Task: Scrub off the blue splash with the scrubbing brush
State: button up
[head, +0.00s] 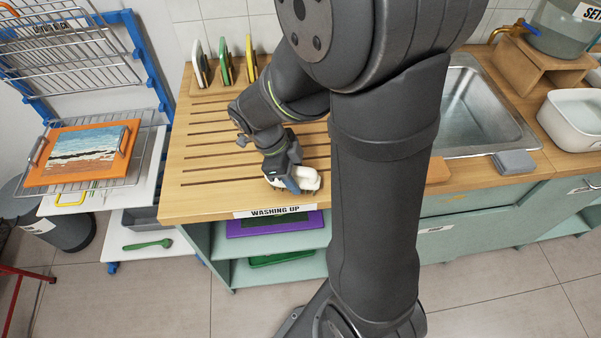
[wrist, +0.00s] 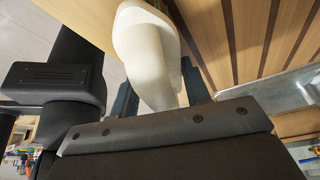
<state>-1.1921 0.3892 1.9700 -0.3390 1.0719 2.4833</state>
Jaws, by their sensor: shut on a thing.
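My gripper (head: 290,180) is low over the front of the grooved wooden draining board, close to the "WASHING UP" label. It is shut on a white brush (head: 309,177), whose cream body (wrist: 147,45) rises between the two dark fingers in the wrist view. The brush's underside is mostly hidden, and I cannot tell whether it touches the board. I cannot make out the blue splash in either view; my arm and gripper cover part of the board.
The draining board (head: 205,150) is clear on its left. Upright coloured boards (head: 225,62) stand at its back. A metal sink (head: 470,105), grey block (head: 514,162) and white tub (head: 575,118) are at right. A drying rack with a painting (head: 82,150) stands at left.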

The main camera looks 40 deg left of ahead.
jog(key=shift+s+a, duration=3)
jog(key=shift+s, duration=0.05)
jog(key=shift+a+r, duration=0.1)
jog(key=shift+r, duration=0.05)
notch_tip(320, 180, up, 8)
jog(key=w+d+f+n, duration=0.1)
jog(key=w+d, duration=0.2)
jog(key=w, duration=0.6)
jog(key=w+d+f+n+t, duration=0.1)
jog(key=w+d+n, duration=0.1)
jog(key=w, duration=0.7)
jog(key=w+d+f+n+y, duration=0.1)
jog(key=w+d, duration=0.3)
jog(key=w, duration=0.6)
jog(key=shift+d+f+n, duration=0.1)
jog(key=shift+d+n, duration=0.2)
jog(key=shift+d, duration=0.1)
jog(key=w+d+n, duration=0.1)
jog(key=w+d, duration=0.4)
jog(key=d, duration=0.3)
jog(key=w+d+n+y, duration=0.1)
jog(key=w+d+n, duration=0.1)
jog(key=w+d, duration=0.4)
jog(key=w+d+n+t, duration=0.1)
jog(key=w+d, duration=0.4)
jog(key=d, duration=0.7)
jog(key=shift+w+f+y, duration=0.15)
jog(key=shift+f+y, duration=0.15)
jog(key=shift+f, duration=0.1)
